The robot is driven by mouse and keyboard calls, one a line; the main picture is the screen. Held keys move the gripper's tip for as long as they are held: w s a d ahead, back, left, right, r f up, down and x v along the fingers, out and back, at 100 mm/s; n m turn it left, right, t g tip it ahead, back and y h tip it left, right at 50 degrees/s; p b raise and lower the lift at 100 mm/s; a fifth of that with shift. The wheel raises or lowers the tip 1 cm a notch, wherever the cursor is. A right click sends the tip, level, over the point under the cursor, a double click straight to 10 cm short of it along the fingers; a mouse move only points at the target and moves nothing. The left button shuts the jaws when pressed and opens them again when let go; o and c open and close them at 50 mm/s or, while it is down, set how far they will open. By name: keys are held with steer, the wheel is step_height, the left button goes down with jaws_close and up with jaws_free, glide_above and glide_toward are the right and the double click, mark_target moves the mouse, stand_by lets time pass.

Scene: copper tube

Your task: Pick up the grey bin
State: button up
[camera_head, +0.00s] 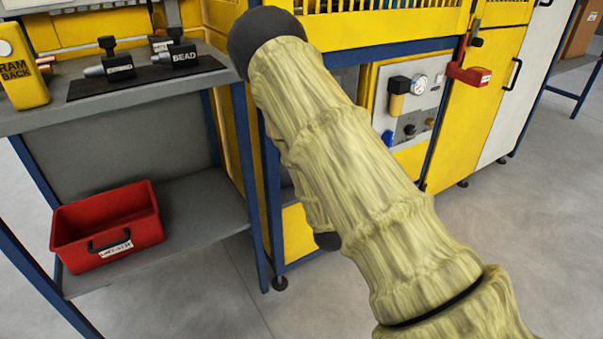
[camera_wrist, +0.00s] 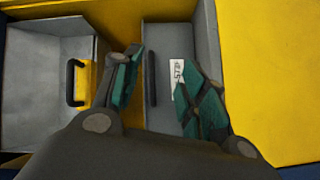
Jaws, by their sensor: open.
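The grey bin (camera_wrist: 167,118) shows in the wrist view, with a dark handle (camera_wrist: 152,78) and a white label (camera_wrist: 178,78) on its side. My gripper (camera_wrist: 161,60) is open in that view, with its green-padded fingers spread. The handle and part of the label appear between the fingers. I cannot tell whether either finger touches the bin. My gripper body hides the bin's lower part. In the head view my covered arm crosses the middle, and neither my gripper nor the grey bin can be made out.
Beside the bin is an open grey compartment (camera_wrist: 40,85) with a black handle on yellow. A yellow surface (camera_wrist: 270,80) lies right. In the head view, a red bin (camera_head: 110,225) sits on the lower shelf (camera_head: 200,215), left of the yellow machine (camera_head: 455,125). Floor is clear at right.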

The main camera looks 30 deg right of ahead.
steer(key=shift+h, duration=0.3)
steer(key=b+x, duration=0.1)
steer(key=x, duration=0.2)
steer(key=b+x, duration=0.1)
steer(key=x, duration=0.3)
steer(key=b+x, duration=0.2)
steer(key=x, duration=0.1)
steer(key=shift+w+a+r, duration=0.25)
steer(key=shift+w+r, duration=0.05)
steer(key=shift+w, duration=0.25)
steer(key=shift+w+d+r, duration=0.1)
steer(key=shift+w+d, duration=0.25)
steer(key=shift+w, duration=0.2)
jaws_close()
steer(key=shift+r, duration=0.1)
